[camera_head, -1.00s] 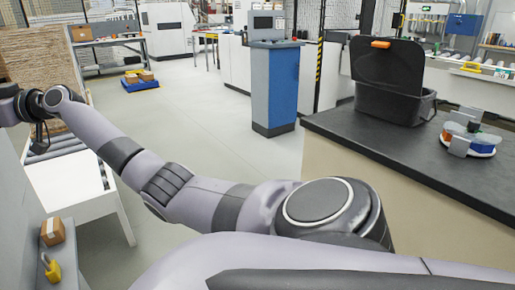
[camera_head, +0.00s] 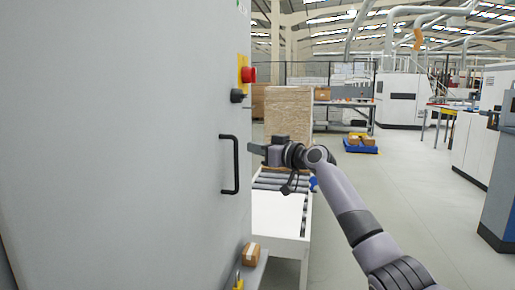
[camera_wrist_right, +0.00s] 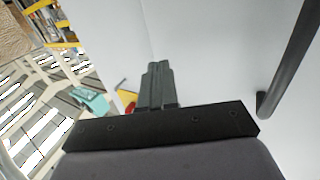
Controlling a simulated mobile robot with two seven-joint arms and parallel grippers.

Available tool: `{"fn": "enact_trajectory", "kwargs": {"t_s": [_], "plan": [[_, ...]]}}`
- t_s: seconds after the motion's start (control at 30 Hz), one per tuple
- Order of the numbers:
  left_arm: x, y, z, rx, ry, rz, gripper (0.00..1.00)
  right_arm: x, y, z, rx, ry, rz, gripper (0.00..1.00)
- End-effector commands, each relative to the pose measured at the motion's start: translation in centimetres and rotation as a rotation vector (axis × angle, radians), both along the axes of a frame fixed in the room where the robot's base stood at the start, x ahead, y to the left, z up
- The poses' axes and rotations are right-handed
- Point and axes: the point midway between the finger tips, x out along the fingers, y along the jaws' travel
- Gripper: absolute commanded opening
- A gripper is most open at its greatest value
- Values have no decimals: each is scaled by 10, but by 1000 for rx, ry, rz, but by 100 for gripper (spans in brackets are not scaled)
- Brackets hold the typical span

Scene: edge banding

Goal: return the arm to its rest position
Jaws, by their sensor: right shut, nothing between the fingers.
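My right arm (camera_head: 355,215) reaches in from the lower right of the head view, across open floor toward a grey cabinet. My right gripper (camera_head: 256,149) is at its end, close to the cabinet's black handle (camera_head: 236,165). In the right wrist view the fingers (camera_wrist_right: 158,70) are together with nothing between them. The handle (camera_wrist_right: 292,55) also shows there, to the right of the fingers and apart from them. I cannot tell whether the fingertips touch the cabinet face. My left gripper is not in view.
The grey cabinet (camera_head: 110,150) fills the left, with a red button (camera_head: 248,75). A white roller conveyor (camera_head: 278,215) stands below the gripper. A small box (camera_head: 251,254) and a yellow padlock (camera_head: 239,281) are low by the cabinet.

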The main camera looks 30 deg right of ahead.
Motion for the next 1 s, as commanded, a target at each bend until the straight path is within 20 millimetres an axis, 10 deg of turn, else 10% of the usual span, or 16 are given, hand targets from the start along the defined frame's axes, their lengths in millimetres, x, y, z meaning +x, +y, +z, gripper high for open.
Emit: {"fn": "enact_trajectory", "kwargs": {"t_s": [0.5, 0.83, 1.0], "plan": [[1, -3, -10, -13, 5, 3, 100, -62, -72, -2, -1, 3, -3, 0], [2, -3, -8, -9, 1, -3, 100, -65, -74, -7, -3, 13, -2, 0], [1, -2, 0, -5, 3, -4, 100, -60, -56, -58, -30, 92, -18, 0]]}}
